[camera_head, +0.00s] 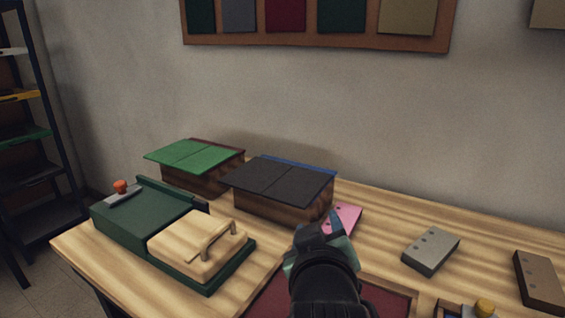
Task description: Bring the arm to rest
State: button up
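My gripper (331,226) is at the lower middle of the head camera view, at the end of my black arm, over the wooden table (390,202). My arm comes up from the bottom edge. The fingers point away from the camera, and the gripper's body hides most of them, so their opening does not show. A pink piece with holes (348,215) lies just behind the gripper and is partly hidden by it. I cannot tell whether they touch.
A box with a green cover (190,155) and one with a dark cover (280,178) stand at the back. A green press with a wooden handled block (198,245) is left. Grey (430,250) and brown (538,282) pieces lie right. A dark red mat (270,298) is in front.

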jog(key=s+a+r+m+t+y, duration=0.1)
jog(key=s+a+r+t, duration=0.4)
jog(key=r, duration=0.6)
jog(key=s+r+m+t+p, duration=0.15)
jog(key=s+r+t, duration=0.35)
jog(key=r, duration=0.6)
jog(key=s+a+r+m+t+y, duration=0.1)
jog(key=s+a+r+m+t, duration=0.15)
jog(key=s+r, duration=0.65)
jog(key=w+r+n+p, duration=0.1)
jog(key=w+r+p, duration=0.2)
jog(key=r+p, duration=1.8)
jog(key=shift+w+r, duration=0.2)
jog(key=shift+r, duration=0.3)
